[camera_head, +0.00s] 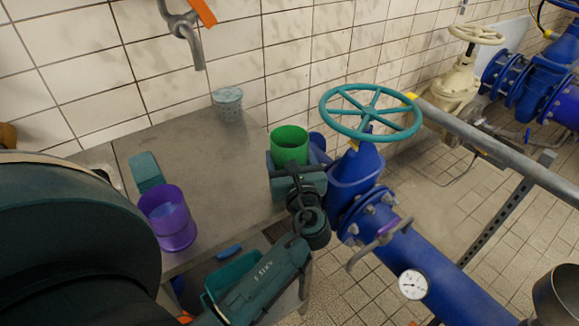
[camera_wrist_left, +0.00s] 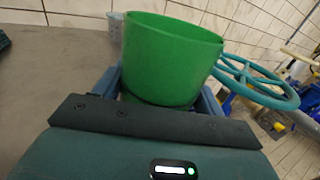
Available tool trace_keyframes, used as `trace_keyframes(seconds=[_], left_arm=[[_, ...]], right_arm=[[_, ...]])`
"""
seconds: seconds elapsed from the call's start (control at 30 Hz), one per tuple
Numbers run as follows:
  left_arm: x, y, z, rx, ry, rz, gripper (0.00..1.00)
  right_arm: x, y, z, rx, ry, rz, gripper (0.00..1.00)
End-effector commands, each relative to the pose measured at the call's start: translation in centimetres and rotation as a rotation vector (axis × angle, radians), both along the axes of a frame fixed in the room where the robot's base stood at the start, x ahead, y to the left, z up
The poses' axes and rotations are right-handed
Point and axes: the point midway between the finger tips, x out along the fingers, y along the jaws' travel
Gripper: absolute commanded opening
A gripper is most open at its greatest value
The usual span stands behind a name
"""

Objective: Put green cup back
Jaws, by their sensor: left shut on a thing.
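The green cup (camera_head: 290,145) is above the right part of the grey worktop in the head view, open end up. My left gripper (camera_head: 296,180) is shut on it, with the jaws on either side of its lower part. In the left wrist view the green cup (camera_wrist_left: 172,58) fills the upper middle, between the two blue-grey fingers. Its base is hidden behind the gripper, so I cannot tell whether it touches the worktop. My right gripper is not in view.
A purple cup (camera_head: 168,222) and a teal object (camera_head: 146,170) are on the left of the worktop (camera_head: 190,150). A speckled grey cup (camera_head: 228,104) stands near the tiled wall. A teal handwheel (camera_head: 370,112) and blue pipe (camera_head: 430,250) are close on the right. The worktop's middle is clear.

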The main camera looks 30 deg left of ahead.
Motion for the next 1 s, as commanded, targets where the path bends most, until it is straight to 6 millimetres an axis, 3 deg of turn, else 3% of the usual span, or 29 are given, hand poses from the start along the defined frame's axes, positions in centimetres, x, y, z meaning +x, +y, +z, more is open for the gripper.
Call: trace_keyframes(seconds=[0.13,0.53,0.57,0.8,1.0], left_arm=[[0.0,0.0,-1.9,0.002,0.001,0.000,0.34],[0.0,0.0,-2.3,0.001,0.001,0.000,0.34],[0.0,0.0,-2.3,0.000,0.001,0.000,0.73],[0.0,0.0,-2.2,0.000,0.001,0.000,0.92],[0.0,0.0,-2.2,0.000,0.000,0.000,0.92]], right_arm=[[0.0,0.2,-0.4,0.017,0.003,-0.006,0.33],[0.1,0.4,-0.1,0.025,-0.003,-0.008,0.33],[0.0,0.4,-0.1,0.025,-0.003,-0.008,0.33],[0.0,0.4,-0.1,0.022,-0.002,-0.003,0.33],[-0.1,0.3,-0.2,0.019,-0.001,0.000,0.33]])
